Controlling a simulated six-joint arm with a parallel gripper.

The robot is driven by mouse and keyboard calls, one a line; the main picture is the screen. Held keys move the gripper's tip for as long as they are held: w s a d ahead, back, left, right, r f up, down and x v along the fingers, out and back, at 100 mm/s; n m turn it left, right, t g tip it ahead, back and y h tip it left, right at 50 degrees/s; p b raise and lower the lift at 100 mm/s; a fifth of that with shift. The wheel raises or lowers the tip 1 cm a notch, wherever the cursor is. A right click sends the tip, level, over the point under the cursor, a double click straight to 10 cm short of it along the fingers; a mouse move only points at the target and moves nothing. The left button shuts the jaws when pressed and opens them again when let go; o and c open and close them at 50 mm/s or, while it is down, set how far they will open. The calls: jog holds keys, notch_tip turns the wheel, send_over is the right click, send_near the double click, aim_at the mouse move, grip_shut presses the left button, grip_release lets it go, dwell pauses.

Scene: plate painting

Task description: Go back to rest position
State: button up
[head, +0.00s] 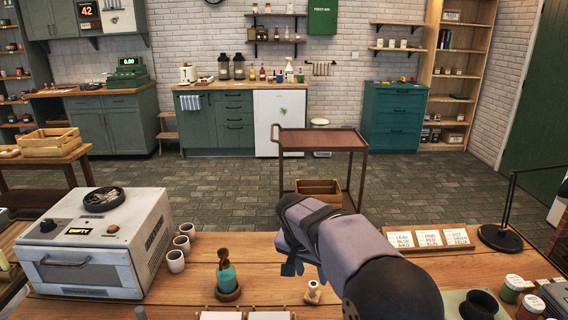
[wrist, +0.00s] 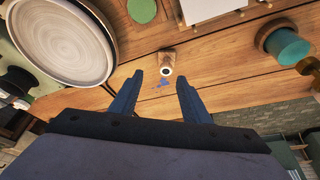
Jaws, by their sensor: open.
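My gripper (head: 290,265) hangs above the workbench (head: 390,255) near its back edge, with the arm reaching in from the lower right. In the wrist view, its two blue fingers (wrist: 158,95) are spread with nothing between them. Beyond the fingertips, a small white-topped item on a wooden block (wrist: 167,56) stands on the bench, with a small blue mark (wrist: 162,83) on the wood nearer to me. That item seems to be the small bottle (head: 313,291) in the head view. A large round pale plate (wrist: 60,45) lies to the left in the wrist view.
A white kiln (head: 85,275) reading EMPTY stands at the left, beside several white cups (head: 176,261). Labelled cards (head: 428,239) and a black stand (head: 502,238) are right. A brown cart (head: 320,140) stands behind the bench.

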jog(key=s+d+n+g+p, duration=0.1)
jog(key=s+d+n+p, duration=0.1)
jog(key=s, duration=0.7)
jog(key=s+d+n+g+y+p, duration=0.1)
jog(key=s+p, duration=0.3)
jog(key=s, duration=0.6)
jog(key=s+d+n+g+y+p, duration=0.1)
jog(key=s+d+n+p, duration=0.2)
jog(key=s, duration=0.7)
jog(key=shift+d+r, duration=0.15)
jog(key=shift+d, duration=0.15)
